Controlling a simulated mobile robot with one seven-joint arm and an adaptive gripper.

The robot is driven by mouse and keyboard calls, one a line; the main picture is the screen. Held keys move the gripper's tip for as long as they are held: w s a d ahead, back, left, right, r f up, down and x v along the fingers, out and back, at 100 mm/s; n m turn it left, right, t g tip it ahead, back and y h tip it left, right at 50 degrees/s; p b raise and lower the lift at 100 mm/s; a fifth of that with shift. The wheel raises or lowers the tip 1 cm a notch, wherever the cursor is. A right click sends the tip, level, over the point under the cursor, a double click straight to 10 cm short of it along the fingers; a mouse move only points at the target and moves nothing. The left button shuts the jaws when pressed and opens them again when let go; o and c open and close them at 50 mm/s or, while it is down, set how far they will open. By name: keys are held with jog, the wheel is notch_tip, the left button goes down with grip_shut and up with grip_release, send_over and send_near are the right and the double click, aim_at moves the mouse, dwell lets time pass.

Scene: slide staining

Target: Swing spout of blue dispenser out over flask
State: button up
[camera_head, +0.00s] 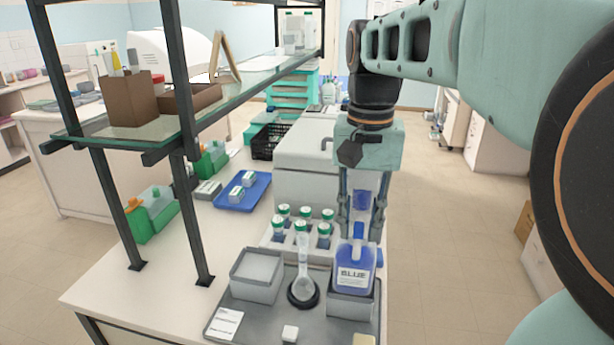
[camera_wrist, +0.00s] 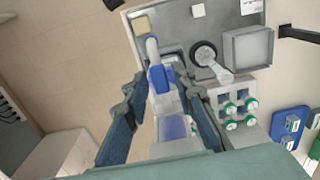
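The blue dispenser (camera_head: 355,272), with a white label reading BLUE, stands over a grey square tub (camera_head: 350,305) at the right of the tray. In the wrist view its blue upper part (camera_wrist: 160,78) lies between my fingers, with an elongated blue part reaching toward the tray's near side. The clear long-necked flask (camera_head: 303,262) sits in a black ring to the dispenser's left; it also shows in the wrist view (camera_wrist: 206,56). My gripper (camera_head: 361,232) points down at the dispenser, fingers spread on either side. Contact is unclear. The fingertips are partly hidden in the head view.
A grey tray (camera_head: 265,318) holds a second square tub (camera_head: 256,276) and a small white block (camera_head: 290,333). Several green-capped bottles (camera_head: 304,228) stand behind the flask. A shelf (camera_head: 140,132) overhangs the bench at left. Open floor lies to the right.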

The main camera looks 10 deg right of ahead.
grip_shut()
jog(key=shift+a, duration=0.15)
jog(key=w+a+m+p, duration=0.4)
jog(key=w+m+p, duration=0.5)
jog(key=m, duration=0.9)
jog(key=shift+a, duration=0.25)
jog(key=shift+w, duration=0.1)
dwell(0.4)
jog(key=shift+o, duration=1.5)
grip_release()
